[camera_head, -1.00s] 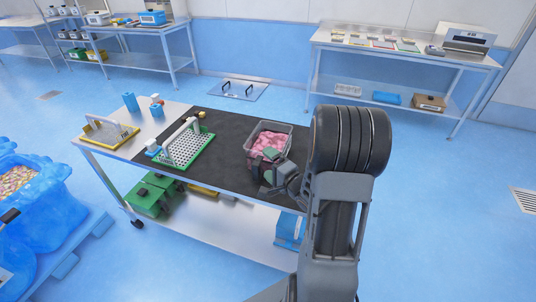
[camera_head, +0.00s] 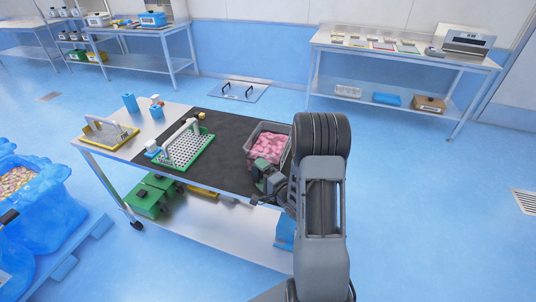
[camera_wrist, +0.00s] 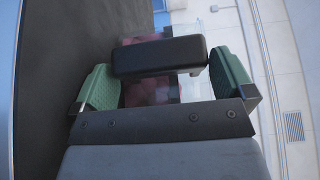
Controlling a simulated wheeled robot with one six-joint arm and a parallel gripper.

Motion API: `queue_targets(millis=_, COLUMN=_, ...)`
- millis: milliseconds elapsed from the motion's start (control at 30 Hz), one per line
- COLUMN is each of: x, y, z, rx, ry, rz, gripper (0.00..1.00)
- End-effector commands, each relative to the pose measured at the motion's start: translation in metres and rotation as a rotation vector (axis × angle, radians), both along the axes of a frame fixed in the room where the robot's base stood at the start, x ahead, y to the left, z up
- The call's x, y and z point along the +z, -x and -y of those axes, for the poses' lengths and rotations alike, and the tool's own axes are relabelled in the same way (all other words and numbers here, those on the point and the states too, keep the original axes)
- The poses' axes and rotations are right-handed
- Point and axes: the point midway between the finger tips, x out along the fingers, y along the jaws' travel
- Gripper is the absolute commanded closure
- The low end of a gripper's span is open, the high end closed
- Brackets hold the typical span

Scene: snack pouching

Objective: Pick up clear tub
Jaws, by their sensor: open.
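The clear tub (camera_head: 285,128) stands on the black mat at the right end of the work table, with pink contents inside. My gripper (camera_head: 264,177) is at the near side of the tub. In the wrist view the tub (camera_wrist: 158,94) lies ahead, between and beyond the two green fingertips of my gripper (camera_wrist: 165,84). The fingers are spread apart with nothing held between them. A dark bar of my gripper hides the middle of the tub there. I cannot tell whether a finger touches the tub.
The black mat (camera_head: 225,138) covers most of the table's right. A green perforated tray with a handle (camera_head: 187,150) stands left of the tub. Mat between tray and tub is clear.

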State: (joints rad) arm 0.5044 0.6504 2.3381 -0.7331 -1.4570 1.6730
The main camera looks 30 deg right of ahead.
Motion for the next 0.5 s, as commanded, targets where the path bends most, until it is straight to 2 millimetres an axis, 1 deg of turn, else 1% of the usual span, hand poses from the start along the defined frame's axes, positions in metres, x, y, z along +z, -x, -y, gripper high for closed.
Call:
queue_targets(millis=33, x=0.001, y=-0.007, z=-0.003, rx=0.004, ry=0.000, rz=0.001, gripper=0.00)
queue_targets(millis=100, x=0.001, y=-0.016, z=-0.004, rx=0.002, ry=0.001, rz=0.000, gripper=0.00)
queue_targets(millis=200, x=0.000, y=-0.024, z=-0.006, rx=0.002, ry=0.001, rz=0.000, gripper=0.00)
queue_targets(millis=300, x=0.000, y=-0.028, z=-0.007, rx=0.000, ry=0.000, rz=0.000, gripper=0.00)
queue_targets(millis=500, x=0.000, y=-0.028, z=-0.006, rx=-0.001, ry=0.000, rz=0.000, gripper=0.00)
